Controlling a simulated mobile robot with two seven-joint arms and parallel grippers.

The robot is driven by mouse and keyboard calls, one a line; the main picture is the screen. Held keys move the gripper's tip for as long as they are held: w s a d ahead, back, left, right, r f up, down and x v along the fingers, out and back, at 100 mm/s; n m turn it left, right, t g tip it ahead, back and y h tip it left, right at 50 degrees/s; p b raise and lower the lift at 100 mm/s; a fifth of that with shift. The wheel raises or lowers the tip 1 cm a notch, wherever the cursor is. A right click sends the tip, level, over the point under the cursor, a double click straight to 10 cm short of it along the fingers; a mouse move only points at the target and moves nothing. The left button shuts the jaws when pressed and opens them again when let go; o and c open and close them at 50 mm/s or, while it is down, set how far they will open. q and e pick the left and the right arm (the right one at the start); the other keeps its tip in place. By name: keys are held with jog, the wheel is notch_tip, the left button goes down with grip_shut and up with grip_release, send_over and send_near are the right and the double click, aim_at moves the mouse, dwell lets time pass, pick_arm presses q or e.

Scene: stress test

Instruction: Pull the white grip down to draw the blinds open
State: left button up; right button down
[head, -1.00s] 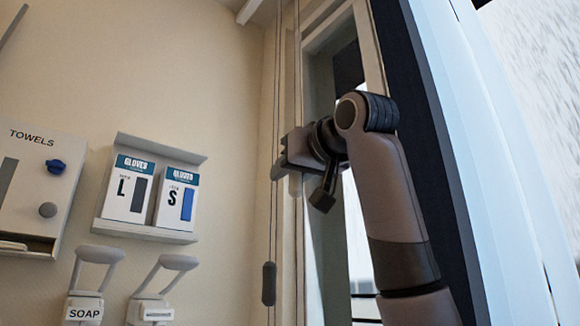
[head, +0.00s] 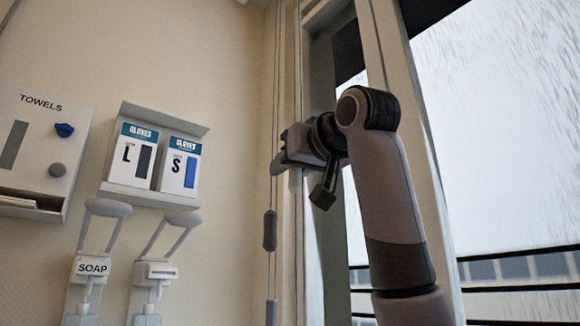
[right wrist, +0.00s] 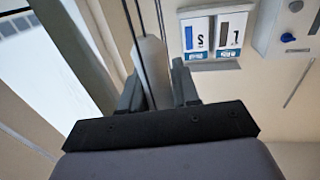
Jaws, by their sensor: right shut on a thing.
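My right gripper (head: 291,150) is shut on the white grip (head: 296,181), in front of the window frame in the head view. Only a pale bit of the grip shows there, below the fingers. In the right wrist view the white grip (right wrist: 153,68) stands between the two fingers of the gripper (right wrist: 157,90), with dark cords beside it. The window (head: 500,150) at the right is uncovered, with a pale streaked outside showing. No blind covers the glass in view. My left gripper is not in view.
The wall holds a towel dispenser (head: 75,150), glove boxes (head: 160,160) and soap dispensers (head: 92,268). A window post (head: 405,120) stands behind my arm.

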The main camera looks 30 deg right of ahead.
jog(key=c, duration=0.9)
grip_release()
jog(key=shift+s, duration=0.15)
jog(key=s, duration=0.2)
jog(key=s+b, duration=0.1)
jog(key=s, duration=0.4)
jog(key=shift+a, duration=0.3)
